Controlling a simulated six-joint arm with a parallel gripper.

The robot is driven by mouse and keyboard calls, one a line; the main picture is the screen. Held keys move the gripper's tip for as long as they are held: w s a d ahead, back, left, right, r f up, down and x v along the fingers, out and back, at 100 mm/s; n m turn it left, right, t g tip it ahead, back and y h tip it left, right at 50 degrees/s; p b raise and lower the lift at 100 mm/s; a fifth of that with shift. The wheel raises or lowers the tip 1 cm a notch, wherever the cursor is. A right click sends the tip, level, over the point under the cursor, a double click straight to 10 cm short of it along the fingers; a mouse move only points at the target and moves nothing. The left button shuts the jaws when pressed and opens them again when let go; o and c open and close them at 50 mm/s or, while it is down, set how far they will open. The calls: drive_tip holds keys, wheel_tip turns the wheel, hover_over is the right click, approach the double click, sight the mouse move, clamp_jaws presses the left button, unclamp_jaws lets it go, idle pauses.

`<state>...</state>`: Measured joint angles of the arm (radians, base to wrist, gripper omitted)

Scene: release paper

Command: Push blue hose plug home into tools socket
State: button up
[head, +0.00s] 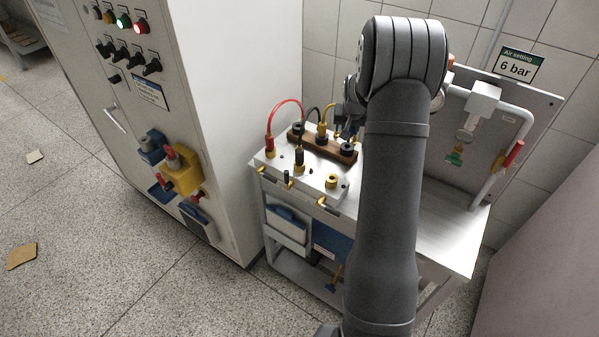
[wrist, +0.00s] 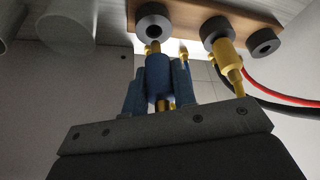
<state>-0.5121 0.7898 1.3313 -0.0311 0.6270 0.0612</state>
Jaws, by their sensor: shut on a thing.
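My gripper (wrist: 160,85) is shut on the blue hose plug (wrist: 158,76), which stands between its fingers in the wrist view. The plug's brass tip points at a dark ring (wrist: 155,22) on a wooden strip (wrist: 185,8); whether they touch I cannot tell. In the head view my arm hides most of the gripper (head: 347,118) and the blue plug, by the far right end of the wooden strip (head: 325,147). A brass ring, apparently an empty socket (head: 332,181), is at the front right of the metal block. I cannot read which socket is tools.
A brass-yellow plug (wrist: 222,50) sits in the neighbouring ring, close to my gripper. A red hose (head: 280,108) and a dark hose arch over the metal block (head: 285,172). A control cabinet (head: 230,90) stands left. The cart top (head: 440,235) is clear on the right.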

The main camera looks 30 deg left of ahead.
drive_tip(key=shift+s, duration=0.1)
drive_tip(key=s+d+r, duration=0.1)
drive_tip(key=s+r, duration=0.2)
drive_tip(key=s, duration=0.5)
drive_tip(key=s+d+r, duration=0.2)
drive_tip(key=s+r, duration=0.2)
drive_tip(key=s, duration=0.5)
drive_tip(key=shift+d, duration=0.25)
drive_tip(key=shift+f, duration=0.15)
drive_tip(key=shift+w+f, duration=0.1)
drive_tip(key=shift+f, duration=2.7)
drive_tip(key=shift+f, duration=1.7)
drive_tip(key=o, duration=1.1)
drive_tip(key=shift+c, duration=0.2)
